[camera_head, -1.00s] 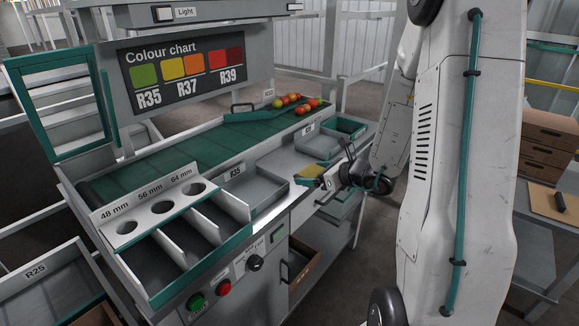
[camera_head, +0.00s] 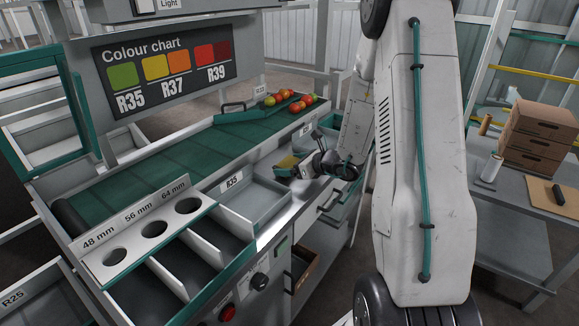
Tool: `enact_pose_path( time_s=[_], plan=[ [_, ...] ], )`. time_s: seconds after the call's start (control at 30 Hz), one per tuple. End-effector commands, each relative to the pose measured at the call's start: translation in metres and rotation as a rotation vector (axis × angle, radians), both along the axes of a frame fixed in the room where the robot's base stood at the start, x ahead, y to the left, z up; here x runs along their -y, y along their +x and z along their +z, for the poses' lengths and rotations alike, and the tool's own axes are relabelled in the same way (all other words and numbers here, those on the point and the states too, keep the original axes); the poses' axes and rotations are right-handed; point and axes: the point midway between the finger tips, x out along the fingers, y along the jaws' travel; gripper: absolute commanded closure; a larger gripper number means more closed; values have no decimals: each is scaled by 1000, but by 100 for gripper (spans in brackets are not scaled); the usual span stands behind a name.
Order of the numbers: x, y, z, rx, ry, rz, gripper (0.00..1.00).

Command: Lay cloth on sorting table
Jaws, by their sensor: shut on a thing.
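My gripper (camera_head: 305,169) is shut on a small yellow and teal folded cloth (camera_head: 287,162). The cloth is at the front part of the grey sorting table (camera_head: 262,170), between the R35 tray (camera_head: 262,202) and the grey and teal trays farther back. I cannot tell whether the cloth touches the table top. My wrist hides part of the table's front edge there.
Several tomatoes (camera_head: 289,101) lie at the far end of the green belt (camera_head: 150,170). The sizing rack (camera_head: 137,229) with round holes stands at the near end. An open drawer (camera_head: 303,266) juts out below. Cardboard boxes (camera_head: 540,135) stand on a bench at right.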

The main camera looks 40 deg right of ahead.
Motion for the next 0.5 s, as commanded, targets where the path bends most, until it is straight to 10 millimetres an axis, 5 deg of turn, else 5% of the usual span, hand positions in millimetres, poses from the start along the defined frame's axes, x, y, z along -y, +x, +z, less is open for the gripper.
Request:
enact_pose_path(
  time_s=[0.43, 0.47, 0.5],
  plan=[
    [-1, 0, -13, 1, 1, 1, 35],
    [-1, 1, -13, 1, 0, 1, 8],
    [-2, 1, -13, 1, 0, 2, 0]
  ],
)
